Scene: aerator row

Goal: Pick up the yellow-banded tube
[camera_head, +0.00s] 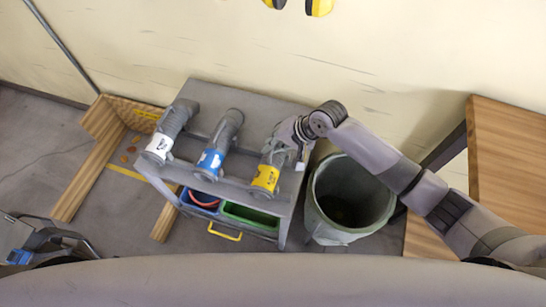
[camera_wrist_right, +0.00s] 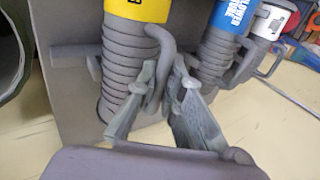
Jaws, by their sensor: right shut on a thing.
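The yellow-banded tube (camera_head: 267,177) is a grey ribbed tube with a yellow band, lying on the grey cart at the right end of a row of tubes. It also shows in the right wrist view (camera_wrist_right: 124,68), with a curved side handle (camera_wrist_right: 160,62). My right gripper (camera_head: 299,130) is at the tube's far end. In the right wrist view my right gripper (camera_wrist_right: 164,88) is shut on the handle, one finger on each side. I cannot tell if the tube is clear of the cart. A grey part with a blue patch shows at lower left; I cannot tell whether it is my left gripper.
A blue-banded tube (camera_head: 211,160) and a white-banded tube (camera_head: 160,145) lie to the left on the cart (camera_head: 255,100). Blue and green bins (camera_head: 250,216) sit below. A grey barrel (camera_head: 347,233) stands close at right. A wooden table (camera_head: 510,150) is farther right.

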